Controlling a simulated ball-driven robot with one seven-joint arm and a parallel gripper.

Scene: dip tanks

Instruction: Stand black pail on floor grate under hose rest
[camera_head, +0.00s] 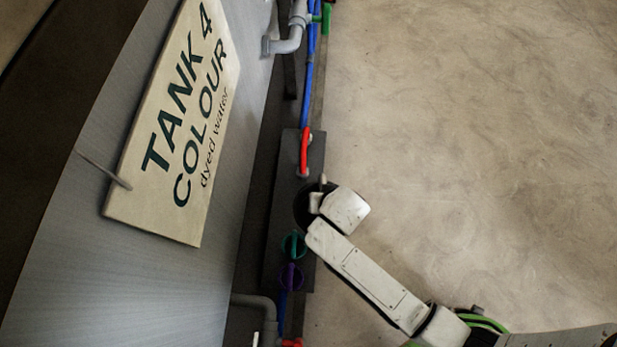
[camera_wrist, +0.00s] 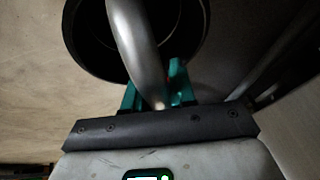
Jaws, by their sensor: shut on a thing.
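The black pail (camera_head: 301,208) shows as a dark round shape beside the tank, mostly hidden by my wrist in the head view. In the wrist view its open mouth and dark rim (camera_wrist: 76,50) lie just beyond my gripper (camera_wrist: 154,92). The teal fingers are shut on the pail's curved grey handle (camera_wrist: 135,45). A dark grey slab, apparently the floor grate (camera_head: 288,155), runs along the tank's foot below and around the pail. I cannot tell whether the pail touches it. A red piece (camera_head: 304,152) at the blue hose's end lies over the slab; I cannot make out the hose rest.
The tank (camera_head: 90,210) with its "TANK 4 COLOUR" sign (camera_head: 180,130) fills the left. A blue hose (camera_head: 308,85) and grey pipe (camera_head: 289,42) run beside it. Bare floor (camera_head: 480,140) is open at right.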

